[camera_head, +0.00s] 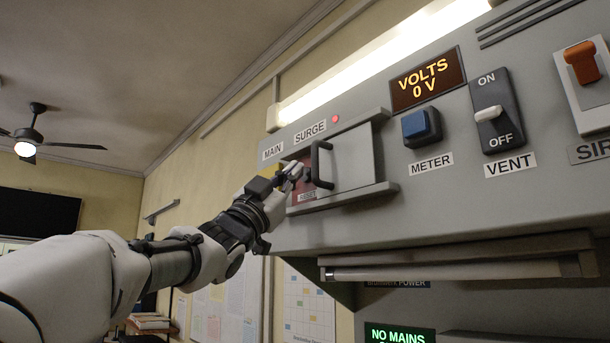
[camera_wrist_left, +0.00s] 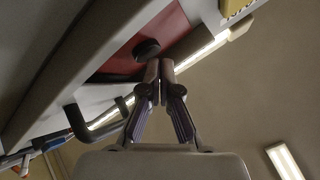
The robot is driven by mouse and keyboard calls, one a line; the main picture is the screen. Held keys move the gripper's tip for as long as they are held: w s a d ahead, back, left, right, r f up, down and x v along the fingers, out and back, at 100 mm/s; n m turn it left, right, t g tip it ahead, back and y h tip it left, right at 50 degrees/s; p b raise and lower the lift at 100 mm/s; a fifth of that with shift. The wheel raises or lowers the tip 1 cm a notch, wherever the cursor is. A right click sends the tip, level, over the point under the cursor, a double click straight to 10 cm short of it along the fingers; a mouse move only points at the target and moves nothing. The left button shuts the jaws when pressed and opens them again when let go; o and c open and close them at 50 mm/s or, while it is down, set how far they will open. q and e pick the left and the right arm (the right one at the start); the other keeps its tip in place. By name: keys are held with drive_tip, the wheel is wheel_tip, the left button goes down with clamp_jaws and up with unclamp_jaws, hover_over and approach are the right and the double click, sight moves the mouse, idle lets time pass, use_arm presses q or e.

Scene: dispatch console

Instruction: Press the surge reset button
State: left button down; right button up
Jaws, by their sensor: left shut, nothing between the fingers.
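The surge unit sits under the SURGE label (camera_head: 310,132) on the grey console. Its grey sliding cover (camera_head: 350,158) with a black handle (camera_head: 318,165) stands to the right, baring part of a red recess (camera_head: 304,194). In the left wrist view a dark round button (camera_wrist_left: 147,48) stands on the red panel (camera_wrist_left: 172,30). My left gripper (camera_head: 294,173) is shut and empty, in front of the recess and left of the handle. In the left wrist view its fingertips (camera_wrist_left: 159,68) are close beside the button; I cannot tell whether they touch. In the head view the gripper hides the button.
A red lamp (camera_head: 336,119) glows above the cover. To the right are the VOLTS display (camera_head: 428,79) reading 0 V, a blue METER button (camera_head: 421,127), the VENT switch (camera_head: 492,112) and an orange-red switch (camera_head: 582,62). A ledge (camera_head: 470,266) juts out below.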

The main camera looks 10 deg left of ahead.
use_arm(q)
drive_tip(key=shift+w+d, duration=0.25)
drive_tip(key=shift+w, duration=0.1)
idle(0.8)
drive_tip(key=shift+s+a, duration=0.1)
drive_tip(key=shift+s+a+f+b, duration=0.15)
drive_tip(key=shift+s+a+b, duration=0.1)
drive_tip(key=shift+b, duration=0.2)
drive_tip(key=shift+s+a, duration=0.1)
drive_tip(key=shift+s, duration=0.1)
drive_tip(key=shift+s, duration=0.1)
drive_tip(key=s+a+b, duration=0.1)
drive_tip(key=s, duration=0.1)
drive_tip(key=s+a+b, duration=0.1)
drive_tip(key=a, duration=0.1)
drive_tip(key=shift+s, duration=0.4)
